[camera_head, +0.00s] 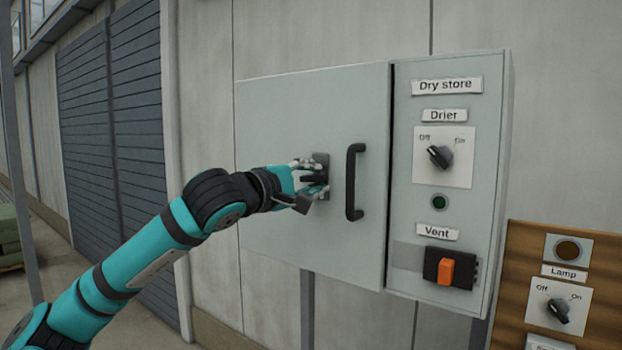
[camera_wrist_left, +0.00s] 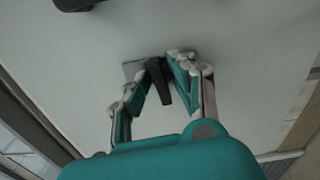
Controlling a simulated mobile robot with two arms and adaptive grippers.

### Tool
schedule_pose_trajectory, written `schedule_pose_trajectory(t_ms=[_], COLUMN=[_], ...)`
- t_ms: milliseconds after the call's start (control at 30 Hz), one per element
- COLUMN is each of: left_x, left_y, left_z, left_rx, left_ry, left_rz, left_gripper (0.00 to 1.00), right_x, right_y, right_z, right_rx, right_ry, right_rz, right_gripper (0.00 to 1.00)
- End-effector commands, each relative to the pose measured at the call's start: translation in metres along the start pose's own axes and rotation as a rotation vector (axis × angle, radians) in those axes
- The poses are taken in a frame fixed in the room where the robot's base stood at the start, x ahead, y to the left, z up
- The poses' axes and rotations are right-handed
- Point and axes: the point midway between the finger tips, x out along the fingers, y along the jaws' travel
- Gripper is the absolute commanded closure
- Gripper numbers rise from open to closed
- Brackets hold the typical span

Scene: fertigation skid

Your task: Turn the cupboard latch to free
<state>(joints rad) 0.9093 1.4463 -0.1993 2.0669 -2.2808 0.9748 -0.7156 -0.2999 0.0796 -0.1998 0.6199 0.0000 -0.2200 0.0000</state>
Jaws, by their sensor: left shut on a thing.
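The cupboard is a grey-green wall box with a wide door (camera_head: 290,110), which looks closed. A dark latch sits on a grey plate (camera_head: 322,162) on the door, left of the black door handle (camera_head: 354,182). My left gripper (camera_head: 313,180) is at the latch, its fingers around the knob and partly hiding it. In the left wrist view the black latch knob (camera_wrist_left: 158,84) stands between the two fingers of my left gripper (camera_wrist_left: 160,82), which is shut on it. The knob looks slightly tilted there. My right gripper is in neither view.
Right of the door is a panel marked Dry store (camera_head: 447,86), with a Drier dial (camera_head: 440,156), a green lamp (camera_head: 439,202) and an orange Vent switch (camera_head: 446,271). A wooden board (camera_head: 600,250) with a Lamp dial (camera_head: 558,310) is at the lower right.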

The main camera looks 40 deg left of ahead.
Motion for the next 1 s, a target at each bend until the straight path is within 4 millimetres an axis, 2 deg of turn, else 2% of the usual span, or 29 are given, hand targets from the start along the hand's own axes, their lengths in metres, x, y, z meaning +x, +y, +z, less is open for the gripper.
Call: schedule_pose_trajectory(t_ms=[333, 833, 867, 933, 1000], left_x=[0.0001, 0.0002, 0.0002, 0.0002, 0.0002], left_y=[-0.0011, -0.0019, -0.0019, -0.0019, -0.0017], left_z=[0.0004, 0.0004, 0.0004, 0.0004, 0.0003], left_rx=[0.116, 0.13, 0.13, 0.13, 0.129], left_ry=[-0.001, -0.001, -0.001, -0.001, -0.001], left_rz=[-0.001, -0.003, -0.003, -0.003, -0.002], left_gripper=[1.0, 1.0, 0.72, 0.65, 0.65], right_x=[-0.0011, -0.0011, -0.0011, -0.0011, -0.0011], right_y=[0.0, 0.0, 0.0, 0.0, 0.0], right_z=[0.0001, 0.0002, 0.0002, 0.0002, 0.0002], right_rx=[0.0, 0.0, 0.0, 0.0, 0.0], right_ry=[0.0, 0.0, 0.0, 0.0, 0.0], right_rz=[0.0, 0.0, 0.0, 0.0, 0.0], right_gripper=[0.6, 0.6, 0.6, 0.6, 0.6])
